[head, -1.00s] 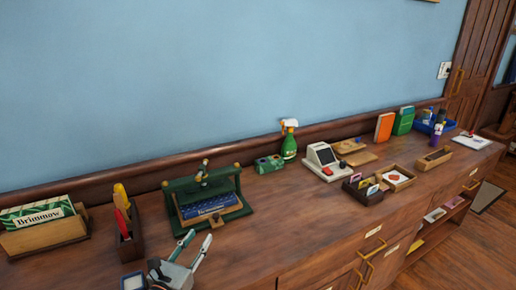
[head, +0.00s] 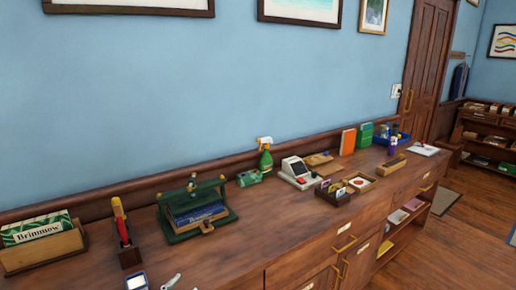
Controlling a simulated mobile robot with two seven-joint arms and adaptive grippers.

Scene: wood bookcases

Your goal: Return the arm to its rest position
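My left gripper (head: 181,284) shows only as pale fingertips at the bottom edge of the head view, left of centre. The fingertips stand apart with nothing seen between them, over the front of the wooden counter (head: 235,250). The rest of that gripper and its arm are out of the picture. My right gripper is not in view.
Near the fingertips are a small blue-and-white box (head: 137,281), a dark holder (head: 130,257) with red and yellow tools, and a green press-like frame (head: 180,236). A card machine (head: 299,173), spray bottle (head: 265,160) and trays stand farther right. Counter front is mostly clear.

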